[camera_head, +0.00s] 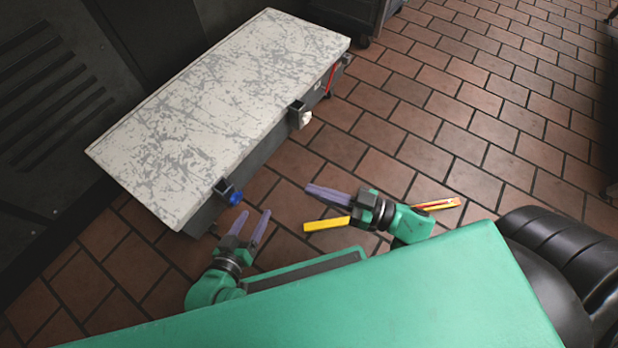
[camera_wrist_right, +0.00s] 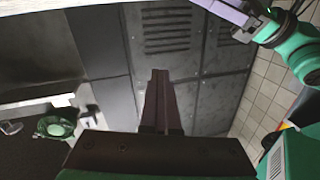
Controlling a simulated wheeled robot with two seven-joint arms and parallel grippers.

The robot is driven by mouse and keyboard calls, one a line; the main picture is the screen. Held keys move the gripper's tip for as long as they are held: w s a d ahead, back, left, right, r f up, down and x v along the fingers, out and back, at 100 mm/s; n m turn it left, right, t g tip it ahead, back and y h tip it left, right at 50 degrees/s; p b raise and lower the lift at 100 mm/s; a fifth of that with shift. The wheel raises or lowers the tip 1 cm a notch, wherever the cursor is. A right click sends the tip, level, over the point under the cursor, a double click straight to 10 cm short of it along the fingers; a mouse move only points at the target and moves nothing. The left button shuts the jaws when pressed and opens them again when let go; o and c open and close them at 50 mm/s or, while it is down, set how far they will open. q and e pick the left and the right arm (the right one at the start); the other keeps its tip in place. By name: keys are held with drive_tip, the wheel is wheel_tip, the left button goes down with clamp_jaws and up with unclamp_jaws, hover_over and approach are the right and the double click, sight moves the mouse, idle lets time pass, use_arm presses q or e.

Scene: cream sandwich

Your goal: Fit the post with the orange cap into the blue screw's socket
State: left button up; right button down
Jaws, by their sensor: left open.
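A small blue part (camera_head: 236,198), which looks like the blue screw, sits at a dark bracket on the near long side of the table; its socket cannot be made out. I cannot make out a post with an orange cap. My left gripper (camera_head: 255,226) is open and empty, just right of and below the blue part, apart from it. My right gripper (camera_head: 310,192) points left over the floor, right of the left gripper. Its fingers lie together in the right wrist view (camera_wrist_right: 160,78), with nothing seen between them. The left gripper's fingers partly show there (camera_wrist_right: 225,10).
The table (camera_head: 220,95) has a scuffed pale top. A second bracket holds a white part (camera_head: 306,118); a red piece (camera_head: 331,78) is further along. A yellow strip (camera_head: 327,224) shows by my right gripper. Dark panelling (camera_head: 50,90) stands behind; tiled floor (camera_head: 460,110) is open at right.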

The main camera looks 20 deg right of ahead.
drive_tip(key=c, duration=0.9)
unclamp_jaws()
drive_tip(key=p+v, duration=0.4)
drive_tip(key=v, duration=0.9)
drive_tip(key=shift+s+d+p, duration=0.1)
drive_tip(key=shift+s+p, duration=0.2)
drive_tip(key=shift+o, duration=0.7)
drive_tip(key=shift+s+d, duration=0.2)
drive_tip(key=shift+d, duration=0.1)
use_arm(q)
drive_tip(key=r+g, duration=0.1)
drive_tip(key=a+r, duration=0.1)
drive_tip(key=r, duration=0.1)
drive_tip(key=a+r+g+y, duration=0.1)
drive_tip(key=shift+w+a+r+m+g, duration=0.1)
drive_tip(key=shift+a+r+m+g, duration=0.05)
drive_tip(key=shift+m+g, duration=0.2)
use_arm(e)
drive_tip(key=o, duration=0.3)
drive_tip(key=shift+s+d+f, duration=0.1)
drive_tip(key=shift+d, duration=0.05)
